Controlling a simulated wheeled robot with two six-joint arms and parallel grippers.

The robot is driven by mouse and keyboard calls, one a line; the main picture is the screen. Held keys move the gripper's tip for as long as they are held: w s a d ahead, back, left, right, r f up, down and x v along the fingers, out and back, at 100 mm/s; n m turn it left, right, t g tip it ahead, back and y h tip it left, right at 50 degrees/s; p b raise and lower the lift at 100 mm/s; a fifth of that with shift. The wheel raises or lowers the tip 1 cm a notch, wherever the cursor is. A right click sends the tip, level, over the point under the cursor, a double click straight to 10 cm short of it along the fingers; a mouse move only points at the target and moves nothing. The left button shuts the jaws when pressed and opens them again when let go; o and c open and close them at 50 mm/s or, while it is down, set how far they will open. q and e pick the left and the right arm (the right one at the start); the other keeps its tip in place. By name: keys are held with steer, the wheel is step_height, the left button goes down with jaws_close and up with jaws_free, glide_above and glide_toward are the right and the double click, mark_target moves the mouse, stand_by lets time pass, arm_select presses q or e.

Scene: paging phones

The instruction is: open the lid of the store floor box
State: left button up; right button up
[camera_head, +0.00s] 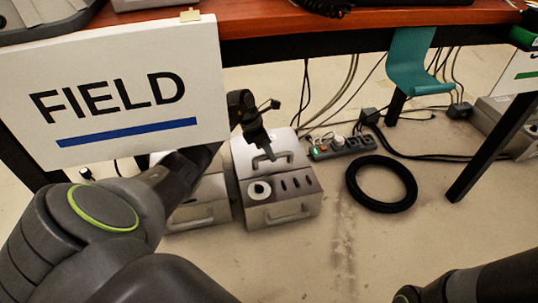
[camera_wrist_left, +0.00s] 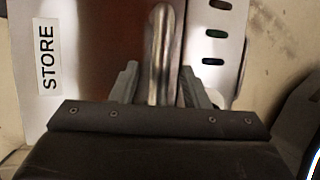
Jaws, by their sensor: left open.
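The store floor box is a silvery metal box (camera_head: 309,204) on the floor under the desk, with a handle (camera_head: 268,157) on its lid. Its front has a round dial, dark slots and a carrying handle. In the left wrist view a white label (camera_wrist_left: 48,57) reads STORE beside the metal handle (camera_wrist_left: 163,45). My left gripper (camera_head: 265,143) is over the lid. In the left wrist view its fingers (camera_wrist_left: 162,88) are apart, one on each side of the handle; contact cannot be told. The lid looks shut. My right gripper is out of view; part of my right arm is at the lower right.
A similar metal box (camera_head: 204,208) stands close on the left, partly hidden by my arm. A FIELD sign (camera_head: 110,90) hangs from the desk edge. A power strip (camera_head: 341,146), cables and a black ring (camera_head: 381,184) lie to the right. The floor in front is clear.

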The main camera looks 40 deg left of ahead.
arm_select(q)
steer(key=shift+d+f, duration=0.1)
steer(key=shift+f, duration=0.1)
jaws_close()
steer(key=shift+r, duration=0.15)
